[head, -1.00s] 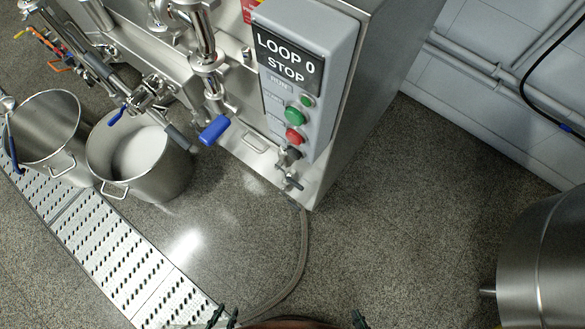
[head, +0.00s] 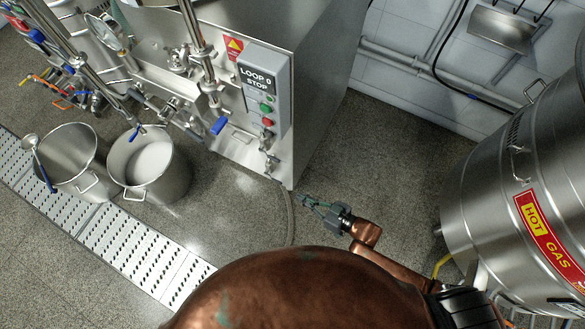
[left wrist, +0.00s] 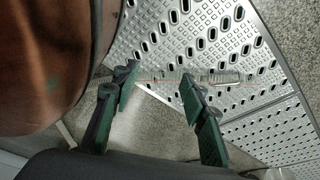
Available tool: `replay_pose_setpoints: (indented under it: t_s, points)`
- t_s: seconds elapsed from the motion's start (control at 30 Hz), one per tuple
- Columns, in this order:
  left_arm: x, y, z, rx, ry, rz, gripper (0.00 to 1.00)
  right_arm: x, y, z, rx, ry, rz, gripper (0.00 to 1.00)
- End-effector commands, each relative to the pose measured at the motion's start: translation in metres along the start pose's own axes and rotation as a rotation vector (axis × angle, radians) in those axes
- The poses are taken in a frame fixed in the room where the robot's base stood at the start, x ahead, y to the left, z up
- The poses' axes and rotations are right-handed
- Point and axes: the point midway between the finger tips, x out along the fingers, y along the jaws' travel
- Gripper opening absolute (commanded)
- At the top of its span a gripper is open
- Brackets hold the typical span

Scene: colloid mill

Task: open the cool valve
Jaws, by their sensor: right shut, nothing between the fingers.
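The mill's steel cabinet (head: 315,80) stands at the upper middle of the head view. A small grey valve (head: 271,163) sits low on its corner, below the control box. A blue-handled valve (head: 218,126) sits to its left; no label shows which one is the cool valve. My right gripper (head: 302,199) is shut and empty, in front of and below the cabinet's corner, apart from both valves. My left gripper (left wrist: 158,75) shows in the left wrist view, open and empty above the floor grating; it is out of the head view.
The control box (head: 262,90) reads LOOP 0 STOP, with green and red buttons. Two steel pots (head: 68,158) (head: 150,165) stand left by the floor grating (head: 125,250). A hose (head: 291,215) runs from the cabinet's corner. A HOT GAS tank (head: 500,170) stands at right.

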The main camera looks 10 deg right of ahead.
Motion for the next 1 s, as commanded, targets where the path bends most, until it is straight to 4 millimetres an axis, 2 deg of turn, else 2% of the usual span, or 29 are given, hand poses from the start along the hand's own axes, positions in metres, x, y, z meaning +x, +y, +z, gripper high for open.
replay_pose_setpoints:
  t_s: [0.03,0.1,0.2,0.3,0.4,0.5,0.87,1.0]
  points:
    - [-0.020,-0.004,0.002,-0.003,-0.034,-0.009,0.40,-0.002,0.004,-0.051,-0.051,0.010,-0.023,0.00]
    - [-0.032,-0.006,0.023,-0.008,-0.100,-0.015,0.40,-0.001,0.009,-0.085,-0.086,0.005,-0.050,0.00]
    - [-0.049,-0.006,0.050,-0.016,-0.184,-0.020,0.40,-0.001,0.017,-0.126,-0.130,-0.006,-0.076,0.00]
    - [-0.065,-0.005,0.073,-0.022,-0.252,-0.023,0.40,-0.002,0.025,-0.154,-0.160,-0.019,-0.090,0.00]
    - [-0.074,-0.003,0.088,-0.025,-0.297,-0.022,0.40,-0.003,0.030,-0.171,-0.176,-0.029,-0.097,0.00]
    - [-0.079,-0.002,0.097,-0.028,-0.322,-0.022,0.40,-0.003,0.033,-0.177,-0.184,-0.035,-0.101,0.00]
    - [-0.078,-0.002,0.101,-0.028,-0.328,-0.022,0.40,-0.002,0.034,-0.176,-0.184,-0.036,-0.101,0.00]
    - [-0.076,-0.002,0.102,-0.028,-0.330,-0.021,0.40,0.006,0.033,-0.175,-0.184,-0.036,-0.101,0.00]
